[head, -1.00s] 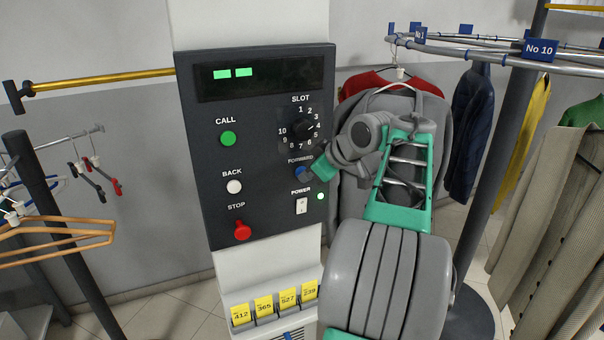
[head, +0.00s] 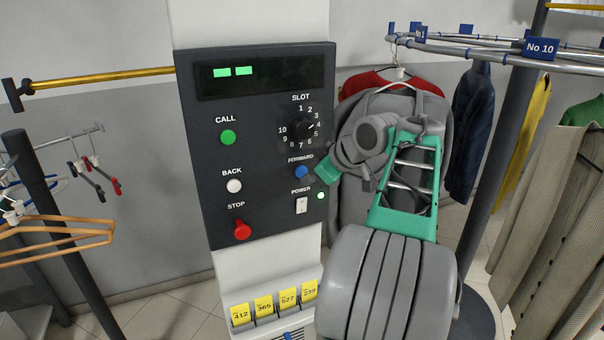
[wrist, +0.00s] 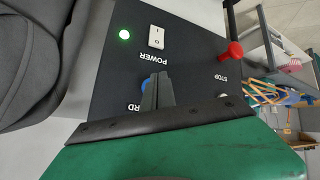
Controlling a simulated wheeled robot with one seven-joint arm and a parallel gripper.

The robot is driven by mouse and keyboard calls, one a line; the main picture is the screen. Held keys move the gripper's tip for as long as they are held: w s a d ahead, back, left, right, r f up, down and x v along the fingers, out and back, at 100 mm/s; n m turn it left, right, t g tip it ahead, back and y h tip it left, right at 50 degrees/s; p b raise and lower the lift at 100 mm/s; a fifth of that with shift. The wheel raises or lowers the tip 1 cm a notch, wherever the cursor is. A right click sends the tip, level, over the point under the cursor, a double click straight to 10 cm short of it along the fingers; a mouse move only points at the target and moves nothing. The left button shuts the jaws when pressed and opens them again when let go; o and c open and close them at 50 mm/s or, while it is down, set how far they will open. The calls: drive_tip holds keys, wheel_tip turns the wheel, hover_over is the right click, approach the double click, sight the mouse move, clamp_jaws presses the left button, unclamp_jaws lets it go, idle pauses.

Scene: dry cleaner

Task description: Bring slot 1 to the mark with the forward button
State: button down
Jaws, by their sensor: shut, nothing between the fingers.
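The blue FORWARD button (head: 301,172) is on the dark control panel (head: 262,215), below the SLOT dial (head: 304,129). My gripper (head: 320,174) is just to the right of the button in the head view. In the wrist view its fingers (wrist: 158,91) are shut and empty, partly covering the blue button (wrist: 146,86); whether they touch it cannot be told. The dial pointer is toward 4. I cannot make out the mark.
The panel also carries a green CALL button (head: 228,138), a white BACK button (head: 234,186), a red STOP button (head: 242,230) and a power switch (head: 301,206) with a lit green lamp. A grey garment (head: 435,150) hangs behind my arm.

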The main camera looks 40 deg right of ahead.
drive_tip(key=s, duration=0.2)
drive_tip(key=s+a+b, duration=0.1)
drive_tip(key=s, duration=0.1)
drive_tip(key=shift+s+a, duration=0.2)
drive_tip(key=shift+s, duration=0.15)
idle(0.4)
